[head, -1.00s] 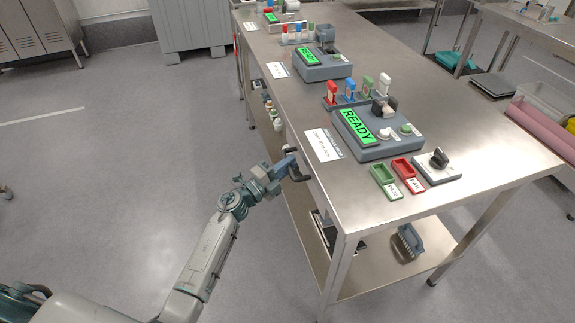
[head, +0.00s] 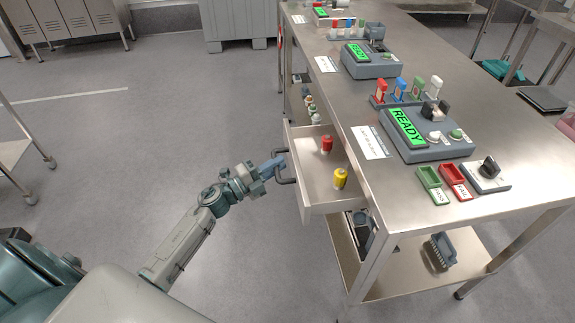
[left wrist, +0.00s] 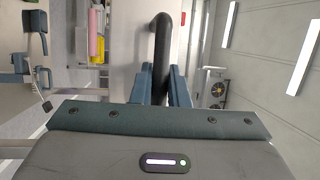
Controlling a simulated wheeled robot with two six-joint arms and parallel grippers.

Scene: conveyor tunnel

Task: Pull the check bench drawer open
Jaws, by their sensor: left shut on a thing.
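The check bench (head: 445,207) is a steel table on the right in the head view. Its drawer (head: 318,192) stands out from the bench's left side, open. A red bottle (head: 327,144) and a yellow bottle (head: 340,178) stand upright inside it. My left gripper (head: 277,168) is at the drawer front and shut on the dark drawer handle (head: 287,181). In the left wrist view the handle (left wrist: 160,50) passes between the two blue-grey fingers (left wrist: 160,82). My right gripper is not in view.
On the bench top are READY test units (head: 425,137), green and red trays (head: 431,182), a dial (head: 487,176) and a label card (head: 370,142). A lower shelf (head: 400,283) holds a brush (head: 439,252). The floor left of the drawer is clear.

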